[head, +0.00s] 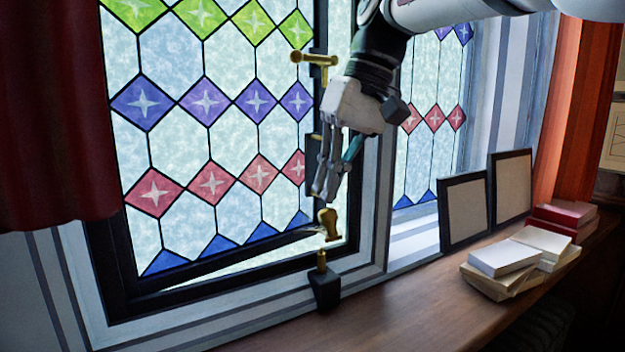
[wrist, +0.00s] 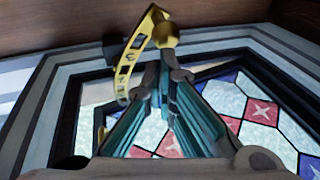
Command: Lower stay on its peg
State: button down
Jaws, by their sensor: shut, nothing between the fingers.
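The brass stay (head: 328,222) shows end-on in the head view, its rounded end above the peg. In the wrist view the stay (wrist: 125,72) is a curved bar with a row of holes and a knob. The brass peg (head: 322,262) stands on a dark block (head: 324,290) at the sill, with a visible gap below the stay. My gripper (head: 322,194) points down just above the stay's end, fingers shut and empty. In the wrist view my fingertips (wrist: 163,72) are close to the knob; I cannot tell whether they touch it.
The stained-glass casement (head: 210,150) stands slightly open, with a gap along its bottom. A brass handle (head: 314,59) is on its edge. Two dark frames (head: 465,210) and stacked books (head: 505,258) stand to the right on the wooden sill (head: 400,305). A red curtain (head: 50,120) hangs left.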

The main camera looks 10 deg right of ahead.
jog(key=s+d+f+t+y+b, duration=0.1)
jog(key=s+f+b, duration=0.1)
jog(key=f, duration=0.3)
jog(key=s+d+f+t+y+b, duration=0.1)
jog(key=s+d+f+t+b, duration=0.1)
jog(key=f+b, duration=0.3)
jog(key=shift+s+n, duration=0.3)
jog(key=shift+f, duration=0.1)
